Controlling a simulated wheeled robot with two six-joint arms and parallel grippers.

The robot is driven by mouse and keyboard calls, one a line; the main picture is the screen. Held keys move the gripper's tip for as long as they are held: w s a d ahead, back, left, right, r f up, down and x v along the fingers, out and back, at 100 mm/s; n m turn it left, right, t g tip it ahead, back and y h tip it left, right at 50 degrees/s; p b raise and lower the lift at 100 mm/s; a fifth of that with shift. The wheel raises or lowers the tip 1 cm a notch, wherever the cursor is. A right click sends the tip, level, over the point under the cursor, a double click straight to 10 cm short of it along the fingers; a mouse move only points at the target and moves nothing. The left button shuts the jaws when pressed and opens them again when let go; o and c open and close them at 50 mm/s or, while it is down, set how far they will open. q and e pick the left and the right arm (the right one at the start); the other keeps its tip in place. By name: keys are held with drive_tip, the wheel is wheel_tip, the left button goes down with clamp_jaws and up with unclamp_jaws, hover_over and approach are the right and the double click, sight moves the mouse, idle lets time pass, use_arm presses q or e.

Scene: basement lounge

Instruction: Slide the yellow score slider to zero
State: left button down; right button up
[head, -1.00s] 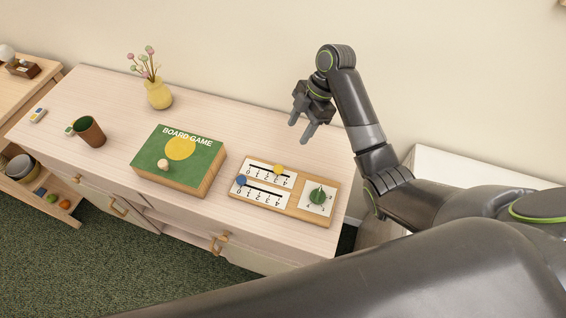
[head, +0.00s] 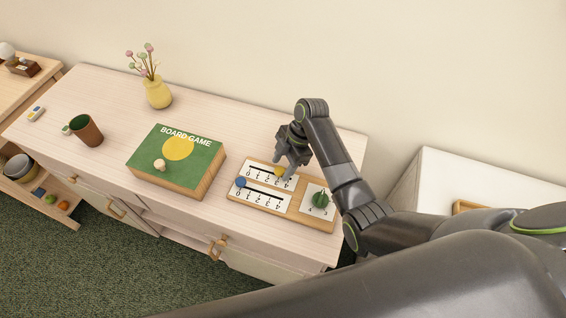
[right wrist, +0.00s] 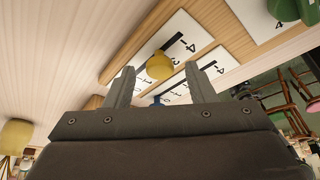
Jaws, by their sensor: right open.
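The score board (head: 296,211) is a wooden panel with two white scale strips, lying on the cabinet top. The yellow slider (head: 279,171) is on the upper strip, toward the 4 end and away from the 0 end at the left. My right gripper (head: 288,172) is open, with its fingertips just above and around the yellow slider, partly covering it. In the right wrist view the yellow slider (right wrist: 159,66) shows in the gap between the two open fingers (right wrist: 159,80); contact cannot be told. My left gripper is not in view.
A blue slider (head: 240,182) sits at the 0 end of the lower strip. A green dial (head: 320,199) is at the board's right. A board game box (head: 172,172) lies to the left, with a brown cup (head: 87,131) and a yellow vase (head: 158,93) beyond.

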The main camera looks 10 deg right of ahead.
clamp_jaws()
drive_tip(key=w+a+b, duration=0.1)
drive_tip(key=a, duration=0.1)
drive_tip(key=w+a+b, duration=0.1)
drive_tip(key=w+a, duration=0.1)
drive_tip(key=a, duration=0.1)
drive_tip(key=w+a+b, duration=0.2)
drive_tip(key=shift+a+f, duration=0.15)
drive_tip(key=shift+a, duration=0.15)
drive_tip(key=shift+w+a, duration=0.1)
drive_tip(key=shift+r, duration=0.25)
drive_tip(key=shift+c, duration=1.9)
unclamp_jaws()
drive_tip(key=o, duration=0.4)
drive_tip(key=shift+w+a+f, duration=0.1)
drive_tip(key=shift+a, duration=0.05)
